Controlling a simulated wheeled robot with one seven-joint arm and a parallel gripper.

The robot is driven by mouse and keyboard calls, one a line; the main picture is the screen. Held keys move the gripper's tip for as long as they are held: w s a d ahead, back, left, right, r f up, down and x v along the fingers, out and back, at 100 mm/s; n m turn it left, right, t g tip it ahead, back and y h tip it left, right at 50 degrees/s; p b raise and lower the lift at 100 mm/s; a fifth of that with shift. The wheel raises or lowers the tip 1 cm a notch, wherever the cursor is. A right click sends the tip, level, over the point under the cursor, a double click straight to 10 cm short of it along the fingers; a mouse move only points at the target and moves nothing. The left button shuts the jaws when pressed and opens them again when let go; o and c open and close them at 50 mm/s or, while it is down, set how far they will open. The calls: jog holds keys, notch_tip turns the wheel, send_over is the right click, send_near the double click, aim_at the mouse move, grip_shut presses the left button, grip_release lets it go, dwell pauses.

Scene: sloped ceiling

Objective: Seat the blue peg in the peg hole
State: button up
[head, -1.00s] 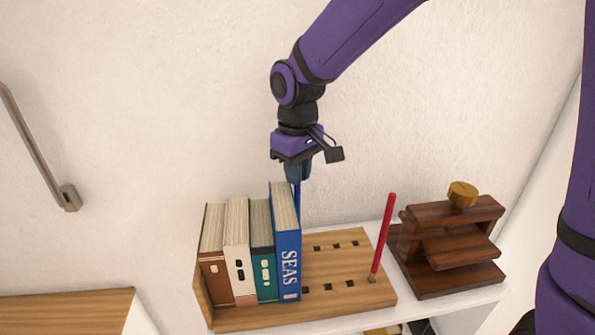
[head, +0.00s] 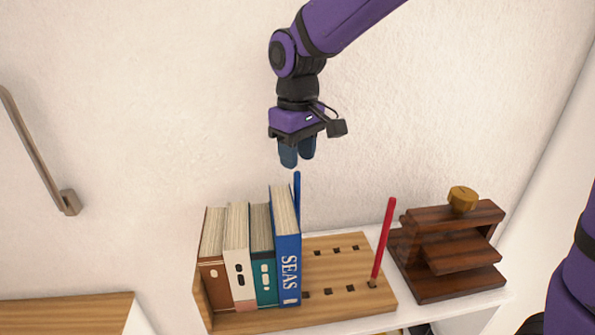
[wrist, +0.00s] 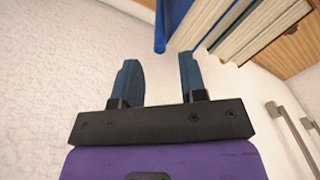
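The blue peg (head: 298,196) stands upright behind the blue SEAS book (head: 287,262); its lower end and the hole under it are hidden by the book. The wooden board (head: 345,288) has rows of dark square holes. My gripper (head: 298,160) is open and empty, above the peg's top and apart from it in the head view. In the wrist view my gripper (wrist: 158,75) shows two blue fingers spread with only white wall between them.
Several books (head: 237,260) stand at the board's left end. A red peg (head: 384,240) stands upright at its right. A dark wooden stand (head: 450,255) with a brass knob is right of the board. A white wall is behind.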

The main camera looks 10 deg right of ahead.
notch_tip(320, 180, up, 6)
jog(key=s+d+r+m+t, duration=0.3)
jog(key=s+d+r+m, duration=0.15)
jog(key=s+d, duration=0.75)
jog(key=s+d+f+m+t, duration=0.2)
jog(key=s+d+m, duration=0.1)
jog(key=s+d, duration=0.6)
jog(key=shift+d+f, duration=0.2)
jog(key=shift+d, duration=0.2)
